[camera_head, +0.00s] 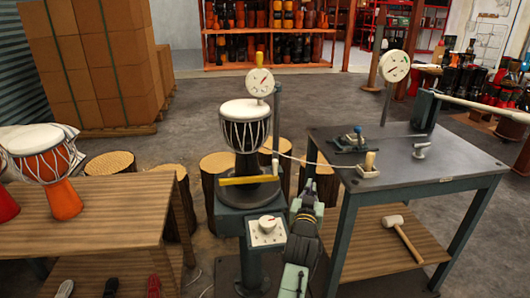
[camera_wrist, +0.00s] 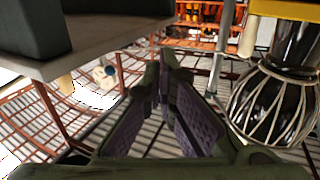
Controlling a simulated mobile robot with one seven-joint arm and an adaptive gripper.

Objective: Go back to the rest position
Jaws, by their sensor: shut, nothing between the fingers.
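My gripper (camera_wrist: 160,78) shows in the wrist view with its two dark fingers close together at the tips and nothing between them. In the head view my gripper (camera_head: 309,188) is at the end of my arm, low in the middle, between the drum stand and the grey table. A black goblet drum (camera_head: 245,132) with a white head stands upright on the stand, to the left of my gripper. It also shows in the wrist view (camera_wrist: 275,105) at the right, apart from the fingers.
The grey table (camera_head: 440,165) with tools is close on the right; a mallet (camera_head: 403,238) lies on its lower shelf. A wooden table (camera_head: 110,212) with an orange drum (camera_head: 45,165) is at the left. Log stumps (camera_head: 217,175) stand behind the drum stand.

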